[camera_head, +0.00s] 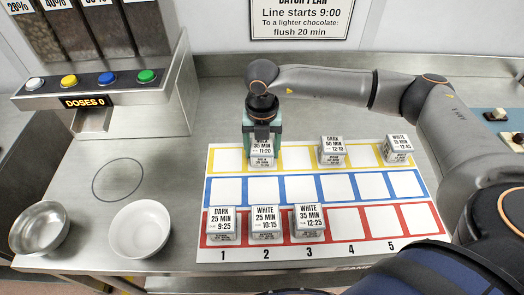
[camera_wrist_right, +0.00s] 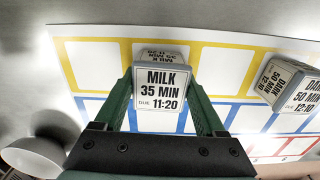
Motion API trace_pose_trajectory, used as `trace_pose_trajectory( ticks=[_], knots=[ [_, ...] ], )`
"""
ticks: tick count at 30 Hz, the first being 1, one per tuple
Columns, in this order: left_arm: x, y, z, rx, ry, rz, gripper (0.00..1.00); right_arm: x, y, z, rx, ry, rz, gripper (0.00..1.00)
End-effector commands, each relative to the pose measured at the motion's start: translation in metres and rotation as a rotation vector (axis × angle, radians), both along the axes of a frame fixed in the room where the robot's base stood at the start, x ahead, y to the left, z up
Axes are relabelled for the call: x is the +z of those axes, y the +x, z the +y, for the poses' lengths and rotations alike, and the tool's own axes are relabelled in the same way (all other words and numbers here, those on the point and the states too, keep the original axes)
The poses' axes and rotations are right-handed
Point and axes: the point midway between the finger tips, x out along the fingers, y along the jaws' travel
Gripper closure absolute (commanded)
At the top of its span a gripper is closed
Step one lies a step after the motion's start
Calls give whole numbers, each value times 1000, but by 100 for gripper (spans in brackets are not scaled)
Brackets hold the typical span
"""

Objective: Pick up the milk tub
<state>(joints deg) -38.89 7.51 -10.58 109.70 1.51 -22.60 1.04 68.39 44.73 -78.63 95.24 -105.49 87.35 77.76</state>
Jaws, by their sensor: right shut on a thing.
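The milk tub (camera_head: 262,161) is a small white tub labelled MILK, 35 MIN, due 11:20. It is at column 2 of the yellow row of the board, and its label also shows in the right wrist view (camera_wrist_right: 161,91). My right gripper (camera_head: 264,134) comes down over it from behind, shut on it with one green finger on each side (camera_wrist_right: 162,98). I cannot tell whether the tub touches the board. My left gripper is not in view.
The board (camera_head: 230,190) has yellow, blue and red rows. Dark (camera_head: 332,151) and white (camera_head: 398,149) tubs stand in the yellow row, three more in the red row (camera_head: 265,224). The blue row is empty. Bowls (camera_head: 140,229) and a dispenser (camera_head: 100,92) are at left.

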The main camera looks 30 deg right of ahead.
Motion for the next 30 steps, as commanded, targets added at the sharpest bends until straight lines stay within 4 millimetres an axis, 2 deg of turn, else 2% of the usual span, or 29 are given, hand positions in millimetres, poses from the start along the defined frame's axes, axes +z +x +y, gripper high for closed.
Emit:
trace_pose_trajectory(
  ticks=[1, 10, 17, 22, 27, 30],
  knots=[
    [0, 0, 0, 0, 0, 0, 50, 0, 0, 0, 0, 1, 0, 56],
    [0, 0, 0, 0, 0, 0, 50, 0, 0, 0, 0, 0, -1, 90],
    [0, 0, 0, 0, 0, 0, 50, 1, 1, 0, 0, 1, -2, 90],
    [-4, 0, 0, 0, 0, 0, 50, 9, 1, 0, 0, 1, -4, 90],
    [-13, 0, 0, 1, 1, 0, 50, 31, 1, 0, 1, 1, -6, 90],
    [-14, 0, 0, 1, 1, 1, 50, 51, -14, 9, 7, 3, -6, 90]
  ],
)
